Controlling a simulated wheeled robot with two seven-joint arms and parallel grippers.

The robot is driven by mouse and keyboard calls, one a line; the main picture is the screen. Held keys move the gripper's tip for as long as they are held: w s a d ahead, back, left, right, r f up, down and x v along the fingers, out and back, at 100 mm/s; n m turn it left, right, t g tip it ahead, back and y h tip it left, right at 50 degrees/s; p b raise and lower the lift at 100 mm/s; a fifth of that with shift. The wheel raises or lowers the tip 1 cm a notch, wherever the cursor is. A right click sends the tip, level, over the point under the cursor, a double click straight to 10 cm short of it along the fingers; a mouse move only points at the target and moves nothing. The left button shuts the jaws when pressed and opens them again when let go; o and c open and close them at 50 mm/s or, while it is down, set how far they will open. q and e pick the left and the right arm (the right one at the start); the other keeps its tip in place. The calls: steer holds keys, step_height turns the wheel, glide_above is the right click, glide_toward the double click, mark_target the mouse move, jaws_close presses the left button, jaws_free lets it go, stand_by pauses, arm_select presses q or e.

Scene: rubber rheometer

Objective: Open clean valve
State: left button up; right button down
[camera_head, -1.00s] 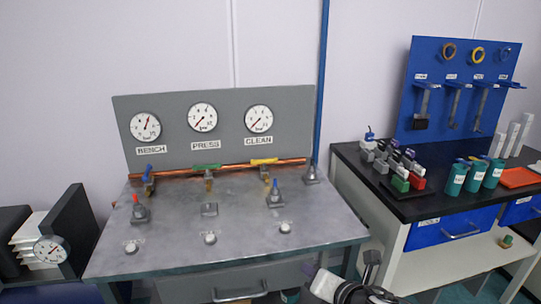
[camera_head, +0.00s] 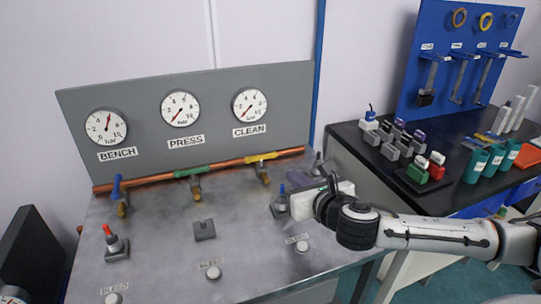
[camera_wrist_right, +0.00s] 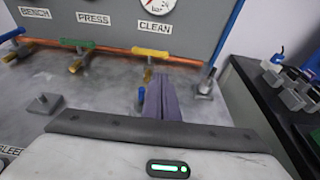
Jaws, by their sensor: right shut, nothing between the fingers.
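The clean valve has a yellow handle (camera_head: 261,157) on the copper pipe, below the CLEAN gauge (camera_head: 250,104). The handle lies along the pipe. It also shows in the right wrist view (camera_wrist_right: 150,53). My right gripper (camera_head: 303,180) is over the right side of the metal bench, in front of and to the right of the yellow handle and apart from it. Its fingers (camera_wrist_right: 165,97) are shut and empty, pointing toward the back panel. My left gripper is out of view.
A green handle (camera_head: 194,171) and a blue handle (camera_head: 118,187) sit on the same copper pipe (camera_head: 222,168). A blue-topped fitting (camera_head: 281,201) stands close to my right fingers. A black table (camera_head: 360,146) with sample blocks and teal containers is at right.

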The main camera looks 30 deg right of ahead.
glide_toward(271, 156)
steer(key=x, duration=0.4)
steer(key=shift+w+a+f, duration=0.1)
steer(key=shift+w+f, duration=0.15)
steer(key=shift+w, duration=0.75)
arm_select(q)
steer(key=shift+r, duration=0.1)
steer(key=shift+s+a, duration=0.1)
arm_select(e)
steer(key=shift+d, duration=0.35)
